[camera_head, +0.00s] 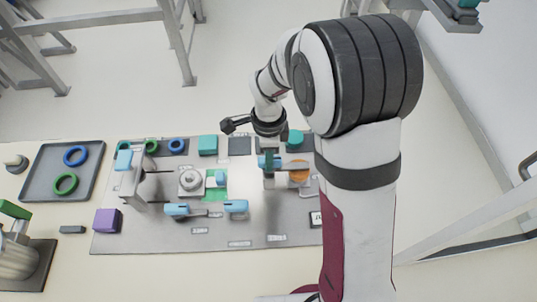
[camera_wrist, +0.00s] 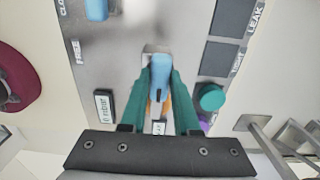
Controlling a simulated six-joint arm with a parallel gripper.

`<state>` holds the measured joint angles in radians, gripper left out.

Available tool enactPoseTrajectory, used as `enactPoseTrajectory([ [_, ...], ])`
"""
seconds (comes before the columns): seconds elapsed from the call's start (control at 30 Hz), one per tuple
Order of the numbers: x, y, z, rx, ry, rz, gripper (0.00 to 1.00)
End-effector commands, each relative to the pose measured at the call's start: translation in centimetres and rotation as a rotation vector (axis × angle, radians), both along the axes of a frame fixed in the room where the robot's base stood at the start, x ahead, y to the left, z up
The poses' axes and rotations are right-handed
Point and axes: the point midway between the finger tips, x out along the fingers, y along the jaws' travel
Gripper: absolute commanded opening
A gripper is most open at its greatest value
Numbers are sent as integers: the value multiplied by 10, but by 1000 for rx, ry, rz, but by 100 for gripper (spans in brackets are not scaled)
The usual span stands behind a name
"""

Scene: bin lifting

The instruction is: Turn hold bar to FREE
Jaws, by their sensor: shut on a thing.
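A light blue bar (camera_wrist: 161,68) on a grey mount sits between the teal fingers of my gripper (camera_wrist: 163,80) in the wrist view. My gripper is shut on the bar. In the head view the blue bar (camera_head: 262,162) shows at the right part of the grey panel (camera_head: 150,240), below my wrist. The fingers partly cover it, and I cannot read its exact angle. A label reading FREE (camera_wrist: 77,50) is on the panel, up and left of the bar in the wrist view.
Other blue handles (camera_head: 177,209) (camera_head: 235,206) and a round silver fitting (camera_head: 191,180) are left of the gripper. A teal knob (camera_wrist: 211,97) is close to the right finger. A tray with rings (camera_head: 40,185) and a purple block (camera_head: 107,220) are at the left.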

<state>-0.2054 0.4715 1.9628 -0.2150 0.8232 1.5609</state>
Motion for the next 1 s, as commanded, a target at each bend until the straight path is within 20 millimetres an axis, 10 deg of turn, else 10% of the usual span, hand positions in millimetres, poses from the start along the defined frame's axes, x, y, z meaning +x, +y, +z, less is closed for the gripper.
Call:
enactPoseTrajectory([
  [1.0, 0, 0, 1, 1, 0, -362, 0],
])
